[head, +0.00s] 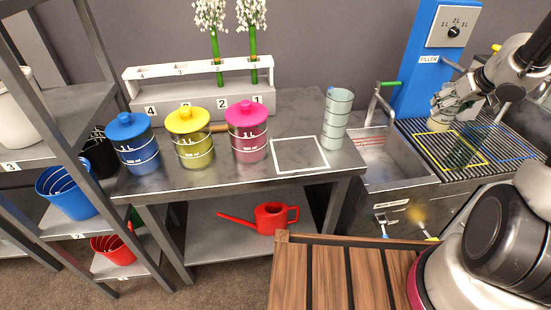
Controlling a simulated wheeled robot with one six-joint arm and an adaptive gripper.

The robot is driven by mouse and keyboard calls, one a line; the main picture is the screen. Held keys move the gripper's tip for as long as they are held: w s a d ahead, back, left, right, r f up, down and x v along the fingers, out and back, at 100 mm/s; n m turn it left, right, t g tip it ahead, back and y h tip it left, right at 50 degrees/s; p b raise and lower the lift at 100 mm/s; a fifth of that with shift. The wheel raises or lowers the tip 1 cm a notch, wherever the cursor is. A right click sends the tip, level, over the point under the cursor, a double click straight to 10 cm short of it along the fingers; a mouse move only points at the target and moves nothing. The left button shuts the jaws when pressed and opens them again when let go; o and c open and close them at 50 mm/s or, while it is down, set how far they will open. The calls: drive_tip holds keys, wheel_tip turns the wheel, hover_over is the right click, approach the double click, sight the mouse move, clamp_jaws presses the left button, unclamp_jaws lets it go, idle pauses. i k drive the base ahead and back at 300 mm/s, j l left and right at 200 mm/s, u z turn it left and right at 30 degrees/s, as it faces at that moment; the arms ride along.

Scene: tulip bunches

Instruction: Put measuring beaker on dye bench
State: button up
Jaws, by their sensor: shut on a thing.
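My gripper (445,112) is at the right, above the black grate beside the sink. It is shut on a pale, clear measuring beaker (437,125), which is partly hidden by the fingers. The grey metal dye bench (297,115) stands left of the sink. It carries three lidded dye jars: blue (133,146), yellow (192,140) and pink (248,135). An empty white square outline (300,140) is marked on its right part. A tall, clear banded vessel (337,120), perhaps stacked beakers, stands just right of the square.
A numbered rack (215,107) with white flowers stands behind the jars. The sink tap (378,97) rises between the bench and the blue filler (420,60). The grate (415,132) has yellow and blue outlines. A red watering can (270,217) sits below the bench. A wooden slatted surface (320,275) is in front.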

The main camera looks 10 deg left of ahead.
sight(298, 153)
drive_tip(key=k+j, duration=0.1)
drive_tip(key=j, duration=0.3)
drive_tip(key=k+j+u, duration=0.1)
drive_tip(key=j, duration=0.35)
drive_tip(key=k+j, duration=0.1)
drive_tip(key=j, duration=0.3)
drive_tip(key=j+u, duration=0.15)
drive_tip(key=l+u, duration=0.2)
drive_tip(key=i+j, duration=0.05)
drive_tip(key=j, duration=0.05)
